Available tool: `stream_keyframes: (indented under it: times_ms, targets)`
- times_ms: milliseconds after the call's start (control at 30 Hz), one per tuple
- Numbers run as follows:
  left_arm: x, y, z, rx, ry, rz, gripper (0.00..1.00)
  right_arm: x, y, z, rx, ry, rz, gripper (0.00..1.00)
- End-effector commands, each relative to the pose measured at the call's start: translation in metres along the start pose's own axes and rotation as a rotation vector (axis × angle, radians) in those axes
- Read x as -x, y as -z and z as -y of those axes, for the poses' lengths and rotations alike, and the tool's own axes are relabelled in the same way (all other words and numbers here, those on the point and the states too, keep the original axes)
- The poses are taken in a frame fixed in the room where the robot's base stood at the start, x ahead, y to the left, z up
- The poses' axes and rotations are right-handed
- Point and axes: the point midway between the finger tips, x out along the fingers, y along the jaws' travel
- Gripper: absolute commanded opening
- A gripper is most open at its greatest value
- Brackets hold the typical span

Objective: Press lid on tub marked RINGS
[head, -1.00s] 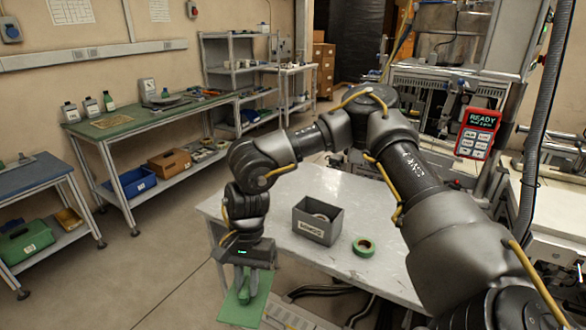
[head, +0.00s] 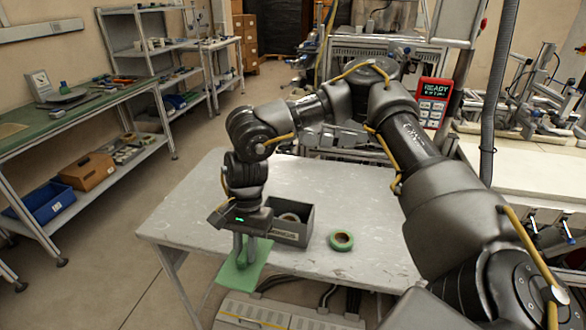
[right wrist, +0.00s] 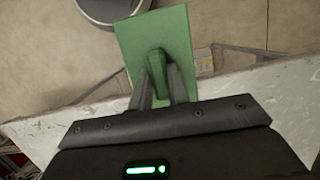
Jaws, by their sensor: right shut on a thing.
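The green flat lid (head: 229,278) is held by its raised handle in my right gripper (head: 243,260), which is shut on it. The lid hangs at the table's front-left edge, in front and left of the tub and apart from it. In the right wrist view the lid (right wrist: 180,32) is seen past the fingers (right wrist: 160,84), with its handle between them. The grey open tub (head: 292,239) stands on the table, partly hidden behind my gripper. A ring-shaped reel (head: 289,217) shows inside it. Its front label cannot be read. My left gripper is not in view.
A green tape roll (head: 341,240) lies on the grey table (head: 375,255), just right of the tub. The rest of the tabletop is mostly clear. A red-framed panel (head: 433,100) and machinery stand behind. A green-topped bench (head: 70,122) is at the left.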

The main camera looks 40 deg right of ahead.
Motion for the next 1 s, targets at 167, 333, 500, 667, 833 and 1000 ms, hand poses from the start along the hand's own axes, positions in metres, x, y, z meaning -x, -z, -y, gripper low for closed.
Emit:
stream_keyframes:
  times_ms: [167,333,500,667,833,1000]
  targets:
    - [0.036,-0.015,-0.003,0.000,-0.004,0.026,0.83,0.047,0.031,0.003,-0.445,0.127,-0.004,0.00]
    - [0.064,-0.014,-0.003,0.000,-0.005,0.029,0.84,0.095,0.082,-0.013,-0.986,0.268,-0.005,0.00]
    - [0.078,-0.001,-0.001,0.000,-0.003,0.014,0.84,0.126,0.123,-0.036,-1.371,0.371,-0.002,0.00]
    - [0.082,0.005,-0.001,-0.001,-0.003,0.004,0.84,0.137,0.139,-0.047,-1.516,0.414,0.001,0.00]
    - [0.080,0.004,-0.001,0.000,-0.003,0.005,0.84,0.137,0.142,-0.048,-1.534,0.421,0.001,0.00]
    - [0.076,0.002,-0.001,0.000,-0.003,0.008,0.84,0.133,0.142,-0.048,-1.532,0.420,0.002,0.00]
